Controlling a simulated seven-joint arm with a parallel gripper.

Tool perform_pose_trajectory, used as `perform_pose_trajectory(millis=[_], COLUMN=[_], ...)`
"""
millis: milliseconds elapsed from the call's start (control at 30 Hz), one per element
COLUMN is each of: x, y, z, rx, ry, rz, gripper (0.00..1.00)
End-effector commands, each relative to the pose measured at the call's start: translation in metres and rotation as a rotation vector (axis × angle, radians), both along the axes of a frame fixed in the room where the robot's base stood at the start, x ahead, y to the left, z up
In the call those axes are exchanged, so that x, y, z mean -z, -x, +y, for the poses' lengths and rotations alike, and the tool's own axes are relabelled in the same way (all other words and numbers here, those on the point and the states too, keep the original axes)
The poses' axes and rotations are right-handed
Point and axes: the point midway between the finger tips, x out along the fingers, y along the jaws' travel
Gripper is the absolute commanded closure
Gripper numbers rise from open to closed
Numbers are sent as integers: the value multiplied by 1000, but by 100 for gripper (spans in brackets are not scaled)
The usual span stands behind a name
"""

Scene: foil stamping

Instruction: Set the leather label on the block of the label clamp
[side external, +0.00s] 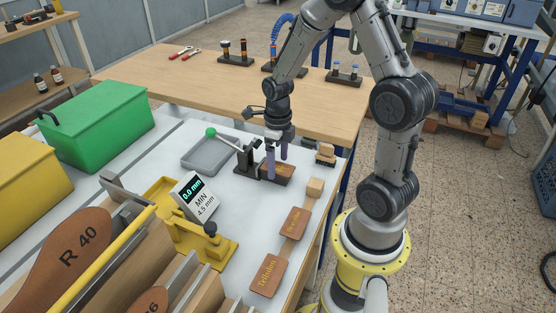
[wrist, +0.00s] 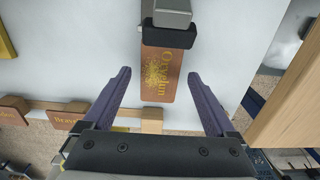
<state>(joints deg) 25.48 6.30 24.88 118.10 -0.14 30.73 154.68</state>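A brown leather label (side external: 281,175) with gold print and a gold emblem lies at the label clamp (side external: 246,162), which has a black body and a green-knobbed lever. In the wrist view the label (wrist: 158,76) shows flat, its upper end meeting or hidden by a black part of the clamp (wrist: 168,35). I cannot tell whether it is pressed there; the block beneath is mostly hidden. My gripper (side external: 277,166) is just above the label. In the wrist view my gripper (wrist: 160,76) is open, one purple finger on each side, with gaps to the label.
Two more brown labels (side external: 295,222) (side external: 267,276) rest along a wooden strip at the table's right edge, near a small wooden block (side external: 315,187).

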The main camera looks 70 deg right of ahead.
Motion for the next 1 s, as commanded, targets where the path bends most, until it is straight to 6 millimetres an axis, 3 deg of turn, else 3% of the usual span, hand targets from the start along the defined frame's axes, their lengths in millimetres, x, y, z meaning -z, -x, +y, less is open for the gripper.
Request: perform_pose_trajectory(millis=[367, 800, 1000], x=[-11, -95, -118], y=[-1, -1, 0], z=[0, 0, 0], rx=[0, 0, 0], ry=[2, 3, 1], rz=[-4, -5, -2], gripper=[9, 9, 9])
